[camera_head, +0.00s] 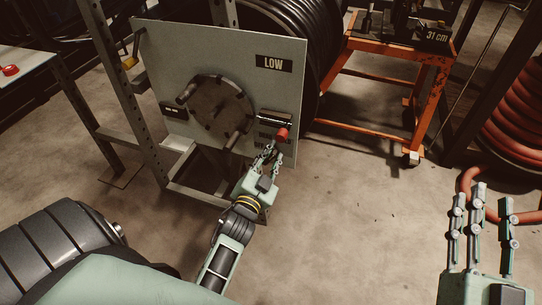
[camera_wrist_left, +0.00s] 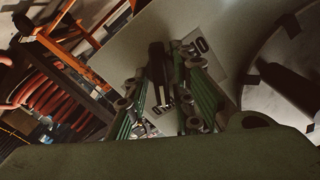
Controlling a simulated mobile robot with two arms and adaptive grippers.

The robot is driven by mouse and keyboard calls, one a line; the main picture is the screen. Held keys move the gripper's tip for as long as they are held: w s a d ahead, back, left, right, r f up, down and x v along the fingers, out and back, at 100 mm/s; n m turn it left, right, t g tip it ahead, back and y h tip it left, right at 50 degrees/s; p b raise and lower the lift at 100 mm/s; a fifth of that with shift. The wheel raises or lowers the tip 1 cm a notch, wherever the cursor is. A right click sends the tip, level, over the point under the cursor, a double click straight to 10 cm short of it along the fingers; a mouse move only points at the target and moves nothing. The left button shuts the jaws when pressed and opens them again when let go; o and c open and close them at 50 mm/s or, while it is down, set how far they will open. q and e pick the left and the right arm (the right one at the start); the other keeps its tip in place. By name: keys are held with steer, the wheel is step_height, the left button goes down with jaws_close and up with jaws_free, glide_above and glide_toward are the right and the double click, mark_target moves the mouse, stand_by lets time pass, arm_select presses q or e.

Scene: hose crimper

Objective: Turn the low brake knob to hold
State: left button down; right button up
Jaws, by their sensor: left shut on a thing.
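The LOW panel (camera_head: 222,68) is an upright grey board with a LOW sign (camera_head: 274,63). The brake knob (camera_head: 282,134), with a red end, sits at its lower right beside a small dark label plate. My left gripper (camera_head: 267,153) is at the knob from below, its fingers closed in. In the left wrist view a dark handle (camera_wrist_left: 158,72) stands between the two fingers, with part of a lettered plate behind. The fingers hide part of the knob and label, so I cannot read its setting. My right gripper (camera_head: 482,200) is empty, fingers spread, at lower right.
A round dark wheel with handles (camera_head: 216,110) is on the panel left of the knob. A metal frame post (camera_head: 120,85) stands at left. An orange cart (camera_head: 421,80) and red coiled hose (camera_head: 515,125) are at right. The floor between is clear.

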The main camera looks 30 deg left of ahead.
arm_select(q)
steer(key=shift+a+r, duration=0.15)
steer(key=shift+a, duration=0.05)
steer(key=c, duration=1.8)
jaws_free()
